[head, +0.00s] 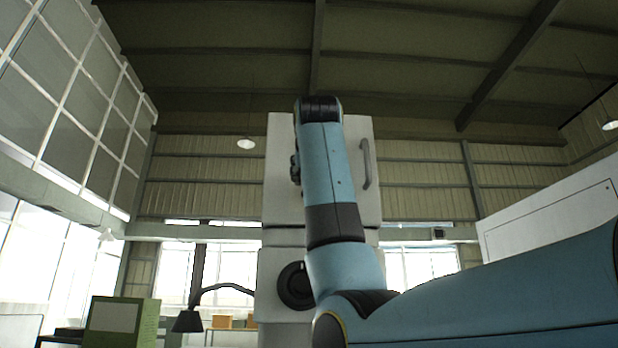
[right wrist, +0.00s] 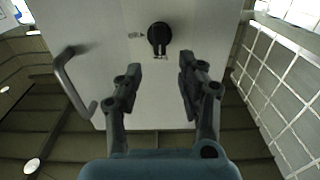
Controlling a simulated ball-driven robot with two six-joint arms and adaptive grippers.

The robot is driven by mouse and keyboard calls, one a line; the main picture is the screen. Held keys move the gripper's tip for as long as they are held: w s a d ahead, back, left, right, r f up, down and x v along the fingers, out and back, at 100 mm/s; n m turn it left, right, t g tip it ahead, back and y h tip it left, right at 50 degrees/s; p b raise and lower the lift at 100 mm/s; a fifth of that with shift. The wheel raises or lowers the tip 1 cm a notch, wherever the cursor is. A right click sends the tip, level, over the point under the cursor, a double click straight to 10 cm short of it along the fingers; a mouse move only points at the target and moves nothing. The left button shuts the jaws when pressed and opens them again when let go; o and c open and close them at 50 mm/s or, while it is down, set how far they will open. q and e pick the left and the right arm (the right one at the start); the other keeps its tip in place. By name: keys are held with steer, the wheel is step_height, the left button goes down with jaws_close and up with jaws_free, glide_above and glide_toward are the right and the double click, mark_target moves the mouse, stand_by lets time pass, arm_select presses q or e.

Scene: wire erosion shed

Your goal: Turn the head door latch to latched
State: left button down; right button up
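The head door latch (right wrist: 159,38) is a dark round knob on a pale door (right wrist: 110,85), seen in the right wrist view. Its longer part points down in that picture, toward a small mark below it; another small mark lies to its left. My right gripper (right wrist: 160,66) is open and empty, fingers spread on both sides of the line to the latch, apparently short of it. In the head view the pale door (head: 279,205) stands behind my right arm, which hides most of the latch area. A small dark part shows left of the arm; I cannot tell what it is. My left gripper is out of view.
A grey bar handle (head: 366,163) stands out from the door's right side; it also shows in the right wrist view (right wrist: 72,85). A dark lamp (head: 187,320) on a curved arm and a green box (head: 121,321) stand at the lower left.

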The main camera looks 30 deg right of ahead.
steer(key=p+x, duration=0.1)
steer(key=x, duration=0.4)
steer(key=shift+w+d+p, duration=0.1)
steer(key=shift+w+p, duration=0.15)
steer(key=shift+p, duration=0.1)
jaws_close()
